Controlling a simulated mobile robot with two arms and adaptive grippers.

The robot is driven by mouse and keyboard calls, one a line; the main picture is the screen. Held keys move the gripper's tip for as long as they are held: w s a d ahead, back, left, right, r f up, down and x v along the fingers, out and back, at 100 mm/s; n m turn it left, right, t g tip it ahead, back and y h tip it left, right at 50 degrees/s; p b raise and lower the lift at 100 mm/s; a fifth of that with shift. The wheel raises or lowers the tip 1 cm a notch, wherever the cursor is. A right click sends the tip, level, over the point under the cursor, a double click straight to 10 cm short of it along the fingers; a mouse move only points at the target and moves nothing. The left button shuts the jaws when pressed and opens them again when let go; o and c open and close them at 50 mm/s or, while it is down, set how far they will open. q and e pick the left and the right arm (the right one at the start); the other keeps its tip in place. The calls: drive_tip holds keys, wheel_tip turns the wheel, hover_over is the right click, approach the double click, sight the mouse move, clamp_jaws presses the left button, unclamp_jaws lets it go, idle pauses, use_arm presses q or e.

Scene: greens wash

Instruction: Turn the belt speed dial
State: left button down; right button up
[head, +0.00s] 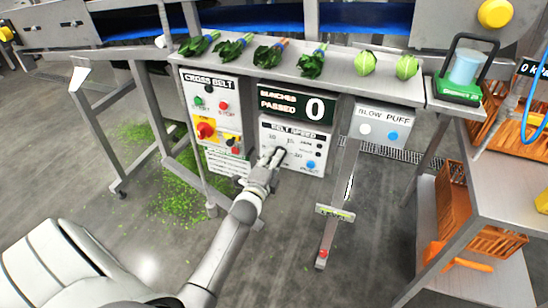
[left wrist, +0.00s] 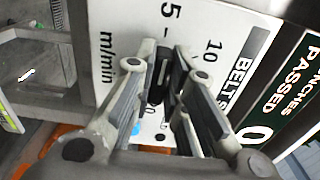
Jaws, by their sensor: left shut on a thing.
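The belt speed panel (head: 316,141) is a white plate under the shelf, with printed numbers, a blue button and small dark marks. My left gripper (head: 274,157) reaches its left half from below. In the left wrist view, my left gripper (left wrist: 165,82) is shut on the black dial (left wrist: 162,70), with a finger on each side. Printed marks 5 and 10 and "m/min" show near the dial. The fingers hide much of the dial in the head view, and I cannot read its exact setting. My right gripper is not in view.
The bunches display (head: 297,104) above reads 0. A cross belt panel (head: 212,100) with buttons and a red knob is to the left, a blow puff box (head: 380,128) to the right. Greens bunches (head: 233,49) lie on the shelf above. An orange crate rack stands right.

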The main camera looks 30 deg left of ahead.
use_arm(q)
drive_tip(key=shift+n, duration=0.3)
drive_tip(key=c, duration=1.5)
unclamp_jaws()
drive_tip(key=shift+o, duration=0.2)
drive_tip(key=v, duration=1.2)
